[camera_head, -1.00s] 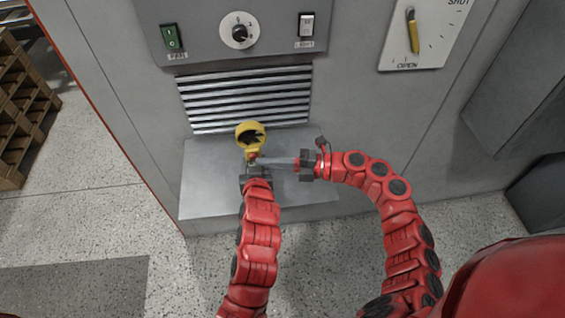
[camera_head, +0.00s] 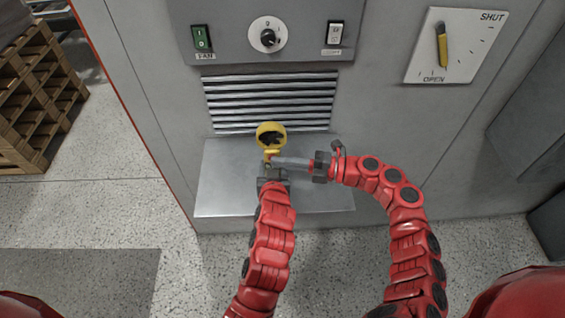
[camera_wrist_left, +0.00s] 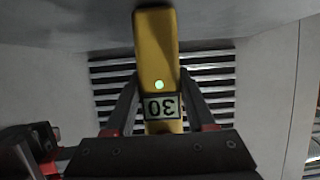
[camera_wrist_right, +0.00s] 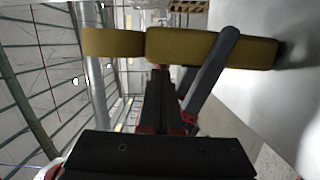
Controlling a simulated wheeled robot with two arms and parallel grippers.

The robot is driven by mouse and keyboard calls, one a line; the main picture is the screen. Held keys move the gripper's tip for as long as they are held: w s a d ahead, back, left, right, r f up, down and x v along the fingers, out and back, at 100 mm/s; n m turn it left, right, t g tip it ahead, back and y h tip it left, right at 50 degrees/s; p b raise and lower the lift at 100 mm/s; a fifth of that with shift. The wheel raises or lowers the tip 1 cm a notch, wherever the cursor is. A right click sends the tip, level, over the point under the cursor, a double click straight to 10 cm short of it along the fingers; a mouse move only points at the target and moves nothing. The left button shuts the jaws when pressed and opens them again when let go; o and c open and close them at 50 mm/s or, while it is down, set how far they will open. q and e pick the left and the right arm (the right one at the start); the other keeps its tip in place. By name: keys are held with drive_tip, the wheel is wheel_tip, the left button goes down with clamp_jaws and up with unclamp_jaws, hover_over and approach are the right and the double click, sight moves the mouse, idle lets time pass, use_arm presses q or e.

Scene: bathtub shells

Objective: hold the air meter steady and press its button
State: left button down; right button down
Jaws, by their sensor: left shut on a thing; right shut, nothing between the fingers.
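The yellow air meter (camera_head: 271,130) is held up in front of the grey cabinet, its ring-shaped head at the top. My left gripper (camera_head: 271,166) is shut on its handle from below. In the left wrist view the meter's body (camera_wrist_left: 155,45) lies between my left fingers, with a lit green dot and a display reading 30, upside down. My right gripper (camera_head: 278,160) is shut and empty, its tips against or very close to the meter's handle from the right. In the right wrist view the shut tips end at a small reddish part beside the yellow body (camera_wrist_right: 210,48); contact is unclear.
A grey metal shelf (camera_head: 225,190) lies below the louvred vent (camera_head: 270,103). Above is a panel with a green switch (camera_head: 201,38), a dial (camera_head: 267,37) and another switch (camera_head: 337,35). A lever plate (camera_head: 460,45) is at right. Wooden pallets (camera_head: 40,100) stand at left.

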use_arm(q)
drive_tip(key=shift+f, duration=0.1)
use_arm(e)
drive_tip(key=shift+w+d+f, duration=0.1)
drive_tip(key=shift+d+f, duration=0.05)
drive_tip(key=v, duration=0.9)
drive_tip(key=shift+s+d, duration=0.3)
drive_tip(key=shift+d, duration=0.05)
use_arm(q)
drive_tip(key=shift+f, duration=0.1)
drive_tip(key=shift+c, duration=0.8)
unclamp_jaws()
